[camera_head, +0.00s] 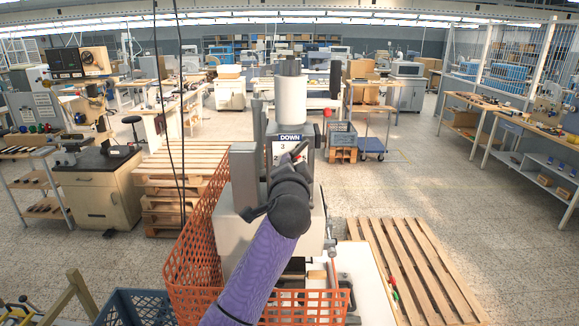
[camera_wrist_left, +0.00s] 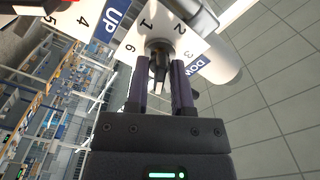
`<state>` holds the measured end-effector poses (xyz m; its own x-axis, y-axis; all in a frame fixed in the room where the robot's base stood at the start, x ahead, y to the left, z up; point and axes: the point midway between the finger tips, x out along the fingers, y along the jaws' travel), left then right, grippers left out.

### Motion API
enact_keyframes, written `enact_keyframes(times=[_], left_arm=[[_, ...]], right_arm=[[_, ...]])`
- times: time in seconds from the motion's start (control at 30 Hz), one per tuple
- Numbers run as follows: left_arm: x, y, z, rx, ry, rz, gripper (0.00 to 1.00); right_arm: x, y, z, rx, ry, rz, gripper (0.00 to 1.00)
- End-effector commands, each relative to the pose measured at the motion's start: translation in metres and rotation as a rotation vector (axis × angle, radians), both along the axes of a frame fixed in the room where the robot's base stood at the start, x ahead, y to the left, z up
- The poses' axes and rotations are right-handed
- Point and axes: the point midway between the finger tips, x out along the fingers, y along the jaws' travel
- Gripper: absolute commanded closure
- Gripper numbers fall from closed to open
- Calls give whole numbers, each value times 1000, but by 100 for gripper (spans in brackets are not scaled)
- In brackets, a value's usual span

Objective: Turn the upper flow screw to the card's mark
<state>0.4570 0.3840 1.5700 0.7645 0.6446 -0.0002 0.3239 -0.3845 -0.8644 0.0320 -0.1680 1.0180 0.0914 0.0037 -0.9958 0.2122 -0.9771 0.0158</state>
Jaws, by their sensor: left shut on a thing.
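The upper flow screw (camera_wrist_left: 158,48) is a small grey round part with a narrow stem, and the fingers of my left gripper (camera_wrist_left: 158,78) are shut on it. Around it lies a white card (camera_wrist_left: 132,62) with the numbers 6, 1, 2 and 3 and a blue DOWN label. A second card (camera_wrist_left: 66,22), with a blue UP label and 4 and 5, lies at upper left. In the head view, the DOWN card (camera_head: 290,138) faces me on the grey machine, and my left gripper (camera_head: 296,165) covers its lower part, hiding the screw. My right gripper is not in view.
The machine has a white cylinder (camera_head: 290,100) on top. An orange mesh basket (camera_head: 195,245) stands at its left and front. A blue crate (camera_head: 140,308) is at the lower left. Two dark cables (camera_head: 165,90) hang at left.

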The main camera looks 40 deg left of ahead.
Motion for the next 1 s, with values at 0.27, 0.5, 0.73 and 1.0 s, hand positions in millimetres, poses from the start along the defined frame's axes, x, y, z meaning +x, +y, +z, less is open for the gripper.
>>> enact_keyframes(times=[0.27, 0.5, 0.73, 1.0], left_arm=[[0, 0, -1, 183, 156, -2, 100], [0, -1, -1, 302, 258, -2, 100], [0, -1, -2, 370, 317, -3, 100], [1, -1, -3, 398, 344, -4, 100]], right_arm=[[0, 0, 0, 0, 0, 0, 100], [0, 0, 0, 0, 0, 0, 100], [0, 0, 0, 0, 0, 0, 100], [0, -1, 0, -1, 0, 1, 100]])
